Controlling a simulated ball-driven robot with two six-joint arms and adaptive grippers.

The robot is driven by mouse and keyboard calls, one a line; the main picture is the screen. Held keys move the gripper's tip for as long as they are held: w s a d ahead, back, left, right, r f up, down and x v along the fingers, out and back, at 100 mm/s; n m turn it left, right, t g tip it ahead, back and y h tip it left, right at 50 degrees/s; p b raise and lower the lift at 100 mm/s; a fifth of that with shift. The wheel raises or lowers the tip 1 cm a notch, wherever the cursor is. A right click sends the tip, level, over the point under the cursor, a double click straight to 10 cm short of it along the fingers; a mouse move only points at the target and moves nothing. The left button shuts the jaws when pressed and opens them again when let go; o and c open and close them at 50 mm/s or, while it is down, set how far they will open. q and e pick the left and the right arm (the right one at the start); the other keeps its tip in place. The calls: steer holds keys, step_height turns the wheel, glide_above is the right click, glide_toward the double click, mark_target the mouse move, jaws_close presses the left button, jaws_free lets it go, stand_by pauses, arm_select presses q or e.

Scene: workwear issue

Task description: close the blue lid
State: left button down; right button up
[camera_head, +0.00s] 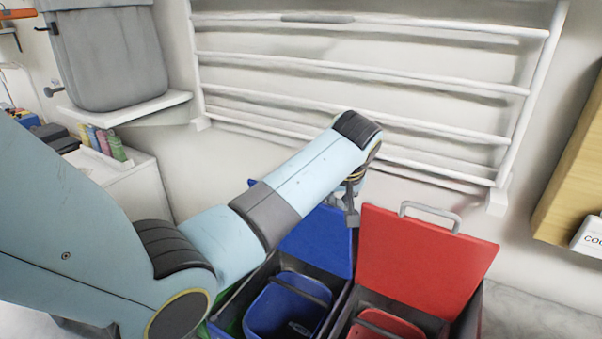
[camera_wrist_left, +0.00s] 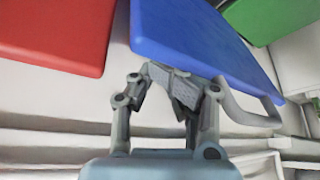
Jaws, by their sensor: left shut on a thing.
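The blue lid (camera_head: 322,243) stands raised and tilted open behind its dark bin, whose blue inner bucket (camera_head: 272,312) shows below. My left gripper (camera_head: 351,212) is at the top edge of the lid, partly hidden by my own arm. In the left wrist view, the blue lid (camera_wrist_left: 195,35) fills the upper middle, and my left gripper (camera_wrist_left: 172,80) is shut on its grey handle (camera_wrist_left: 250,112) near one end. The other end of the handle shows free beside the fingers. My right gripper is not in view.
The red lid (camera_head: 420,265) stands open close to the right, with its own grey handle (camera_head: 430,212). A green lid (camera_wrist_left: 268,20) is on the other side of the blue one. A white wall rack (camera_head: 360,68) is behind. A wooden cabinet (camera_head: 572,180) is at the right.

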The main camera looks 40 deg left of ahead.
arm_select(q)
steer(key=shift+s+d+f+p, duration=0.1)
steer(key=shift+s+d+p, duration=0.1)
steer(key=shift+s, duration=0.3)
steer(key=shift+s+d+p, duration=0.1)
steer(key=shift+s+d, duration=0.05)
steer(key=shift+s, duration=0.3)
steer(key=shift+s+d, duration=0.1)
steer(key=shift+s, duration=0.15)
step_height(320, 180, up, 10)
